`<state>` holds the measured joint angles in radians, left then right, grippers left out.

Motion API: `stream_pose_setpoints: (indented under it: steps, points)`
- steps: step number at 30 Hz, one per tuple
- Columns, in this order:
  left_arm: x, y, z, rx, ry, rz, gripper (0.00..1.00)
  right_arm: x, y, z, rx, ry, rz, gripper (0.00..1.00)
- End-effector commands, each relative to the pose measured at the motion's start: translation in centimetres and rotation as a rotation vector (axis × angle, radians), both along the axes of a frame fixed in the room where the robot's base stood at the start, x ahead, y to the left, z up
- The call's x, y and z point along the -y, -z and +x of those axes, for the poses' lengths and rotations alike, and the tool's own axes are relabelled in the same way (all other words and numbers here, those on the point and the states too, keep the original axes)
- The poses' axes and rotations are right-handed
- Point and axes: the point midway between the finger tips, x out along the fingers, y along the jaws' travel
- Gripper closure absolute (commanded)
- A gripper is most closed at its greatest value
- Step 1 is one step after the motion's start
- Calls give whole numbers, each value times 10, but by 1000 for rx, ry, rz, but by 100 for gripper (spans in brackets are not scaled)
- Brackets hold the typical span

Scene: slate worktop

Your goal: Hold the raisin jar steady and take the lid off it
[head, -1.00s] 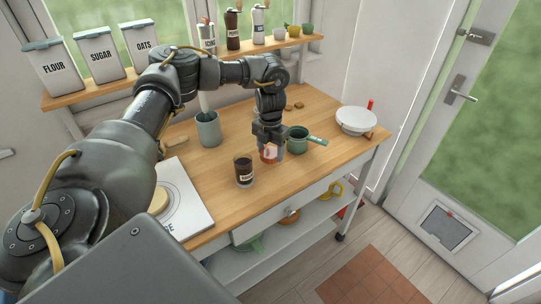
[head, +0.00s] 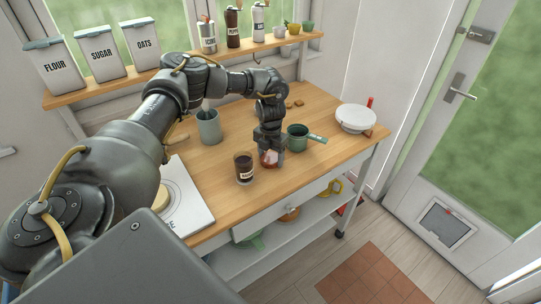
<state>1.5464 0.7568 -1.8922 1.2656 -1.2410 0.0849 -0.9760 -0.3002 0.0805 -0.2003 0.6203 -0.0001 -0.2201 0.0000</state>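The raisin jar (head: 245,169) stands upright on the wooden worktop, dark inside, with a pale label; its print is too small to read. No separate lid shows on its top. My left gripper (head: 269,157) points down just right of the jar, close to the worktop and apart from the jar. A small red and whitish thing, seemingly the lid (head: 267,159), shows between its fingers, which partly hide it. I cannot tell if it touches the worktop. My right gripper is not in view.
A green saucepan (head: 299,138) stands right of my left gripper, its handle pointing right. A grey-green canister (head: 209,127) stands behind the jar, and a white bowl (head: 355,118) near the right end. A white board (head: 187,205) lies at left. The worktop's front edge is near the jar.

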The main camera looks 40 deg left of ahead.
Motion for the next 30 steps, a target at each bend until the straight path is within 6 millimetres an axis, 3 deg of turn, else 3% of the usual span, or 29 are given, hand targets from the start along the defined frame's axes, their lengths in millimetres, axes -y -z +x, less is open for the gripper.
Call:
stream_pose_setpoints:
  steps: [4, 15, 24, 30]
  points:
    - [0, 0, 0, -1, 0, 1, 18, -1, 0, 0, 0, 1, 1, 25]
    - [0, -9, 0, 0, -1, 1, 18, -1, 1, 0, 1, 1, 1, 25]
    - [0, -70, 1, 4, 0, 0, 18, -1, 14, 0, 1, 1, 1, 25]
    - [0, -108, 1, 3, 2, 2, 18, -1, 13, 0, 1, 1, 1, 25]
